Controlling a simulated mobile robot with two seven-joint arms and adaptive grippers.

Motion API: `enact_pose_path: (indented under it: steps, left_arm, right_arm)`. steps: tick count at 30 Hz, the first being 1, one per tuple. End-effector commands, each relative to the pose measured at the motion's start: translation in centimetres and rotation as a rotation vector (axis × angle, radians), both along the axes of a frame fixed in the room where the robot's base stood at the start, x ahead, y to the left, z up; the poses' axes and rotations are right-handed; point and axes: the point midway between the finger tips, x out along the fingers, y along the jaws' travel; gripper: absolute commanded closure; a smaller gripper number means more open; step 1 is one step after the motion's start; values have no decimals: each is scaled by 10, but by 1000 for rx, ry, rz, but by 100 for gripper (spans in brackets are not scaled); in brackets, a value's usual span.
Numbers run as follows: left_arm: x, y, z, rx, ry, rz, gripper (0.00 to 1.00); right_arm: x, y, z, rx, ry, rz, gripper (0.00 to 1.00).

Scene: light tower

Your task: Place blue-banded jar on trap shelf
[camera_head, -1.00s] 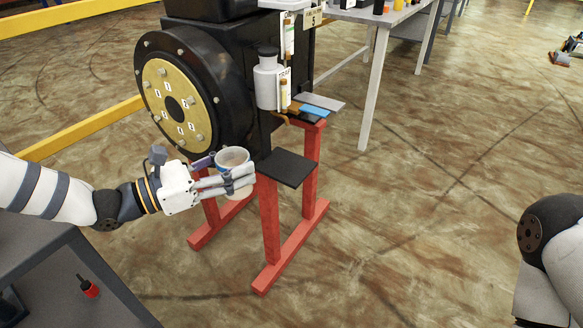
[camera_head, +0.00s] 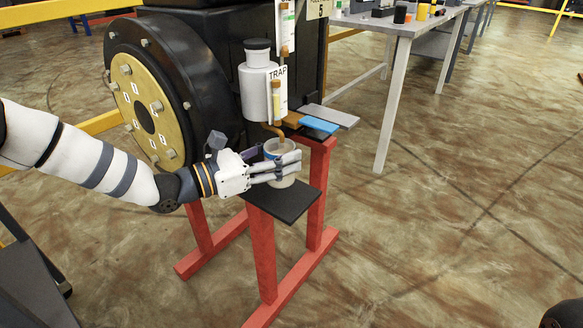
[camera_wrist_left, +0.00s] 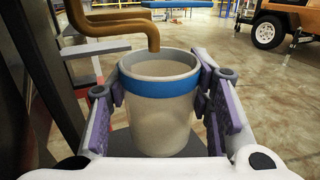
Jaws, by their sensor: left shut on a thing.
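The blue-banded jar (camera_wrist_left: 160,100) is a pale open cup with a blue band below its rim. My left gripper (camera_head: 278,168) is shut on it, one finger on each side, and holds it upright. The jar also shows in the head view (camera_head: 281,150), partly hidden by the fingers. The trap shelf (camera_head: 290,203) is a small black plate on the red stand. The jar is over the shelf's back part, below the brown trap pipe (camera_head: 273,130). I cannot tell whether its base touches the shelf. My right gripper is not in view.
A grey cylinder (camera_head: 259,85) with a TRAP label stands above the shelf on the black machine (camera_head: 200,60). A blue pad (camera_head: 319,125) and a grey plate (camera_head: 330,115) jut out at the right. Open floor lies to the right.

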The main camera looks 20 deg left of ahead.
Motion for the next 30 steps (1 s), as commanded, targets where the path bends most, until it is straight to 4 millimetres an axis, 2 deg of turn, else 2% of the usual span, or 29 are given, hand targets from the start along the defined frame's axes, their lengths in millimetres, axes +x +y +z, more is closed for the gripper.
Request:
enact_pose_path:
  steps: [3, 6, 12, 16, 17, 19, 30]
  left_arm:
    - [-2, -1, -32, 1, 10, 5, 82]
    - [-3, -2, -48, 1, 7, 9, 82]
    - [-3, -1, -43, 1, 1, 10, 82]
    - [-3, -1, -47, 1, 2, 10, 82]
    - [-3, -1, -46, 1, 1, 10, 49]
    - [-3, -1, -45, 1, 1, 10, 33]
    - [-4, 0, -40, 1, 0, 10, 33]
  right_arm:
    - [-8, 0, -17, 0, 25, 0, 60]
    - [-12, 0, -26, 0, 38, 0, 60]
    - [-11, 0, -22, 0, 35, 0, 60]
    - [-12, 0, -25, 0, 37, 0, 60]
    - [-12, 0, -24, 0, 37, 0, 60]
    - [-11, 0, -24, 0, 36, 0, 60]
    - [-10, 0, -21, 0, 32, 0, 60]
